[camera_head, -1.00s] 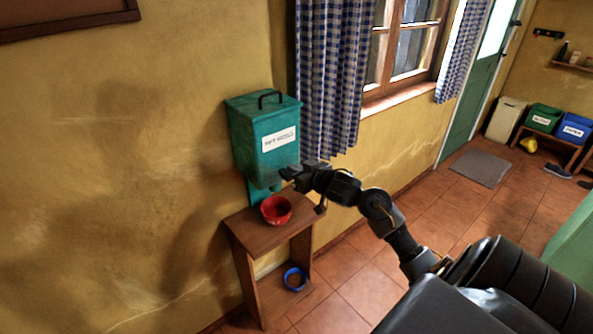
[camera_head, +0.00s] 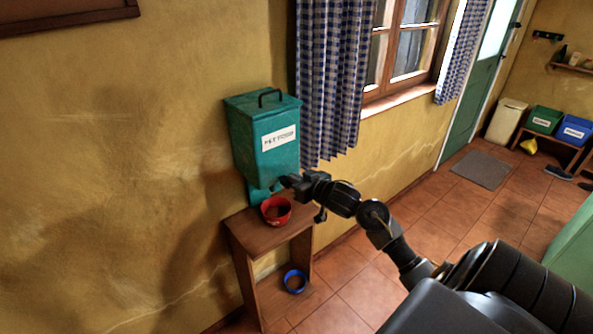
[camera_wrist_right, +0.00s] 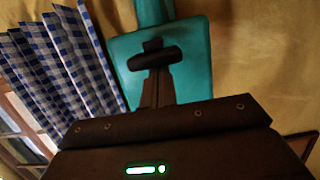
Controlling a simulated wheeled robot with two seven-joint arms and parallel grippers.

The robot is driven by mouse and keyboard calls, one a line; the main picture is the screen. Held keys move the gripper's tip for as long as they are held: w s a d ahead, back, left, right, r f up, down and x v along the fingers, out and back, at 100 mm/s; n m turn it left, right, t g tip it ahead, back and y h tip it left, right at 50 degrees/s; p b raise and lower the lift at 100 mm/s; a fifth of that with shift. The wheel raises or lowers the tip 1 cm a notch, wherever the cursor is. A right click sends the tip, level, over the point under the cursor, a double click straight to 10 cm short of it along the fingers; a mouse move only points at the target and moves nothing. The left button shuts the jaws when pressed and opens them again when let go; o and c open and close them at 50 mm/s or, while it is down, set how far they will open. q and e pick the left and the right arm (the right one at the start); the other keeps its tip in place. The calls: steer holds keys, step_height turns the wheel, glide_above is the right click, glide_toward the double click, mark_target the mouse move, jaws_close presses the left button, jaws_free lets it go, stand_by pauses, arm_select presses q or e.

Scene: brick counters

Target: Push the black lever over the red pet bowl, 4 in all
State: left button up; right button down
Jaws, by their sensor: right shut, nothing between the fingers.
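The teal dispenser (camera_head: 262,130) with a white label hangs on the yellow wall. The red pet bowl (camera_head: 268,217) stands below it on a small wooden stand; its inside looks brownish. The black lever (camera_wrist_right: 155,58) shows in the right wrist view against the dispenser's teal front. My right gripper (camera_head: 287,181) is shut and empty, at the dispenser's lower end just above the bowl. In the right wrist view its fingertips (camera_wrist_right: 156,76) are right at the lever and seem to touch it. In the head view the gripper hides the lever. My left gripper is not in view.
The wooden stand (camera_head: 243,238) has a blue bowl (camera_head: 295,281) on its lower shelf. A checked curtain (camera_head: 330,80) hangs close right of the dispenser, beside the window. The tiled floor (camera_head: 370,285) right of the stand is clear.

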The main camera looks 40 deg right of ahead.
steer(key=s+r+p, duration=0.3)
steer(key=s+r, duration=0.3)
steer(key=s, duration=0.3)
steer(key=shift+s+r, duration=0.25)
steer(key=shift+s, duration=0.1)
steer(key=shift+a, duration=0.1)
stand_by(0.8)
